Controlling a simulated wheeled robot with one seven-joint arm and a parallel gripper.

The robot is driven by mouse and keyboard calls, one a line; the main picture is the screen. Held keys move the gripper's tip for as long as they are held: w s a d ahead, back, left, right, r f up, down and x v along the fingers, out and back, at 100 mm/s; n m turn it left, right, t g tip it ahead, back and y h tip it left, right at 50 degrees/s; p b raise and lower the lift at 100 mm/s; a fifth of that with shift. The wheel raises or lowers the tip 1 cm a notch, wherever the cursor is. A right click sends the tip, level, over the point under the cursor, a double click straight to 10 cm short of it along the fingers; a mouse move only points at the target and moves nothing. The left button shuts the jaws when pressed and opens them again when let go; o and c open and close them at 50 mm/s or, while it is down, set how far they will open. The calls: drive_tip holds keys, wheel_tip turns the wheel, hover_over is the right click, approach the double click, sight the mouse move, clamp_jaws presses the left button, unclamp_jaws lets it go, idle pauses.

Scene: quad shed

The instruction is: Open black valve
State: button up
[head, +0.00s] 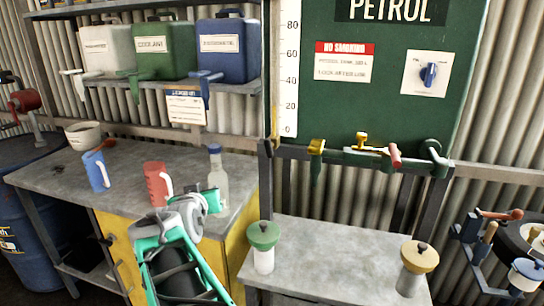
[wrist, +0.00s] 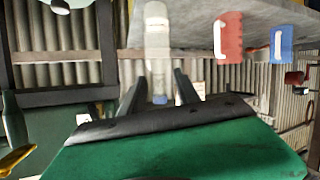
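Several outlets show below the green petrol tank (head: 395,115) in the head view. A dark, hooked fitting (head: 433,152) sits at the right end; I cannot tell whether it is the black valve. Left of it are a brass valve with a red-ended handle (head: 368,150) and a yellow tap (head: 316,147). My gripper (head: 212,198) is over the workbench, well left of and below these outlets. In the wrist view its dark fingers (wrist: 158,94) stand apart. A clear bottle with a blue cap (wrist: 157,45) appears between them, upside down; contact cannot be judged.
The bottle (head: 217,175), red mug (head: 157,183) and blue mug (head: 97,170) stand on the workbench (head: 185,165). A low grey table (head: 330,260) below the tank holds a green-topped jar (head: 263,245) and yellow-topped jar (head: 416,270). Jugs with taps line a shelf (head: 150,84).

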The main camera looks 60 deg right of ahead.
sight(267, 148)
drive_tip(key=s+d+r+m+g+h, duration=0.35)
drive_tip(key=s+d+r+h, duration=0.25)
drive_tip(key=s+d+r, duration=0.35)
drive_tip(key=d, duration=0.2)
drive_tip(key=d+f, duration=0.1)
drive_tip(key=d, duration=0.2)
drive_tip(key=d+p, duration=0.1)
drive_tip(key=d, duration=0.1)
drive_tip(key=shift+s+d+f, duration=0.15)
drive_tip(key=shift+d+f, duration=0.15)
drive_tip(key=shift+d, duration=0.4)
clamp_jaws()
drive_tip(key=shift+f, duration=0.1)
